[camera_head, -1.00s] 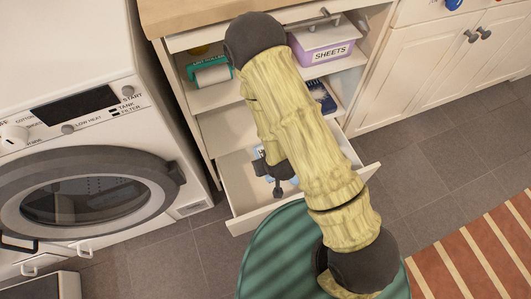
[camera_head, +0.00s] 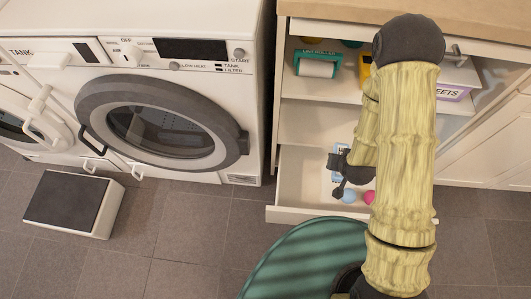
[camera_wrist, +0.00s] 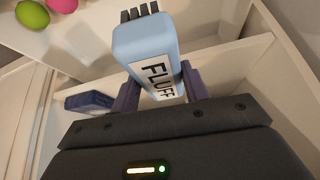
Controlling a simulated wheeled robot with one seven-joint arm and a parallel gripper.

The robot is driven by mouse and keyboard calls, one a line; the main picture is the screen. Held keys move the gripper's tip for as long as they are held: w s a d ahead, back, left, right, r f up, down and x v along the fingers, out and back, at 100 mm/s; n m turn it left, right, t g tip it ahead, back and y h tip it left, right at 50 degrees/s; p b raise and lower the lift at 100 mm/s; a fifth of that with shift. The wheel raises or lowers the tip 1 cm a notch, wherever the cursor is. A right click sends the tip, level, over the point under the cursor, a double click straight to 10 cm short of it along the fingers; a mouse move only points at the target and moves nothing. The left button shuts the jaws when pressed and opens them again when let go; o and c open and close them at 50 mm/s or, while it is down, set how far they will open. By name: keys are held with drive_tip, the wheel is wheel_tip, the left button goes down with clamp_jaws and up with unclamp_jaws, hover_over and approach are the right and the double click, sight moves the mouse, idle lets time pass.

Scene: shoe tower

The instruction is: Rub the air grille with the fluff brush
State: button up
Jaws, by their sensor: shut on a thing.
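The fluff brush (camera_wrist: 146,40) is light blue with a white FLUFF label and dark bristles at its far end. My gripper (camera_wrist: 158,88) is shut on it, one finger on each side, in the wrist view. In the head view my gripper (camera_head: 342,172) is over the open drawer (camera_head: 300,188), and only a bit of light blue brush shows beside it. A small grey slatted panel, seemingly the air grille (camera_head: 243,179), is low on the front right corner of the dryer (camera_head: 200,65). The brush is apart from it, to its right.
A pink ball (camera_head: 369,198) and a light blue ball (camera_head: 349,196) lie in the drawer; a green one (camera_wrist: 32,15) shows in the wrist view. A grey-topped step (camera_head: 72,203) stands on the floor.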

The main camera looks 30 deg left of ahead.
drive_tip(key=w+d+r+m+h+p, duration=0.1)
drive_tip(key=w+d+r+m, duration=0.1)
drive_tip(key=w+d+r, duration=0.3)
drive_tip(key=w+d+r+m+h, duration=0.1)
drive_tip(key=w+d+r, duration=0.4)
drive_tip(key=d, duration=0.5)
drive_tip(key=shift+w+d+r+m+p, duration=0.2)
drive_tip(key=shift+w+d+m+p, duration=0.2)
drive_tip(key=shift+m, duration=0.2)
